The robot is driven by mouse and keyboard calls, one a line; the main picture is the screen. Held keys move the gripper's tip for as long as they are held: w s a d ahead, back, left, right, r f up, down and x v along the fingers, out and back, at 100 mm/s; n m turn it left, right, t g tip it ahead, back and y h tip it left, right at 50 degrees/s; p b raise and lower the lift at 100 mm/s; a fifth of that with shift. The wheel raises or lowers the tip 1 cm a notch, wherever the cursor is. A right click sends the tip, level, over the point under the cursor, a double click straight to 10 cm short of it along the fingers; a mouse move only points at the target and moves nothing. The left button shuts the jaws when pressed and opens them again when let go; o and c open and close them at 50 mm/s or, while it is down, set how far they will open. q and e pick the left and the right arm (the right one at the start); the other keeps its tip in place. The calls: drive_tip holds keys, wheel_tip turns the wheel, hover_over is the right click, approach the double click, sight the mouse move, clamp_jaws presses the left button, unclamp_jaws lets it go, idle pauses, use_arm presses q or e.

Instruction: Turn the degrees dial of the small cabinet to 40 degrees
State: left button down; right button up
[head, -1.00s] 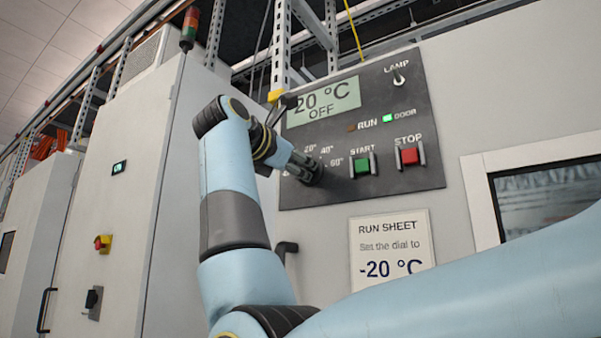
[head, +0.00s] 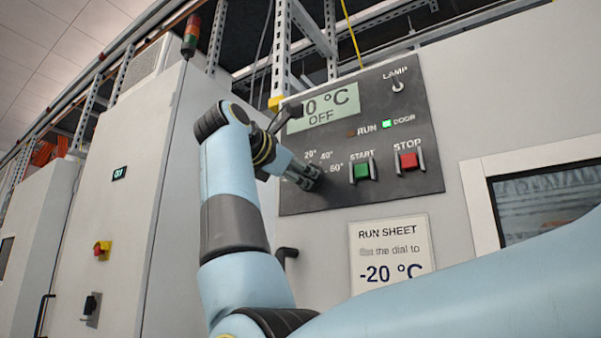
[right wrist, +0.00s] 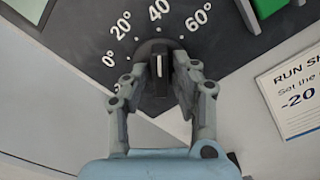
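The degrees dial (right wrist: 179,75) is a dark round knob low on the dark control panel (head: 420,150). In the right wrist view its white line points up, toward the 40° mark (right wrist: 158,9). In the head view the right gripper (head: 308,180) covers most of the dial. The display (head: 340,103) reads "0 °C" and "OFF", with its leading characters hidden or cut by my gripper. My left gripper is not in view.
The green START button (head: 362,171) and red STOP button (head: 408,160) sit right of the dial, between guards. The LAMP switch (head: 397,84) is above. A run sheet (head: 392,255) below reads -20 °C. A door handle (head: 287,254) and window (head: 545,203) are nearby.

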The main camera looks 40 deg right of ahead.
drive_tip(key=shift+o, duration=0.7)
wheel_tip(320, 180, up, 10)
drive_tip(key=shift+a+f, duration=0.1)
drive_tip(key=shift+f, duration=0.1)
drive_tip(key=shift+r, duration=0.2)
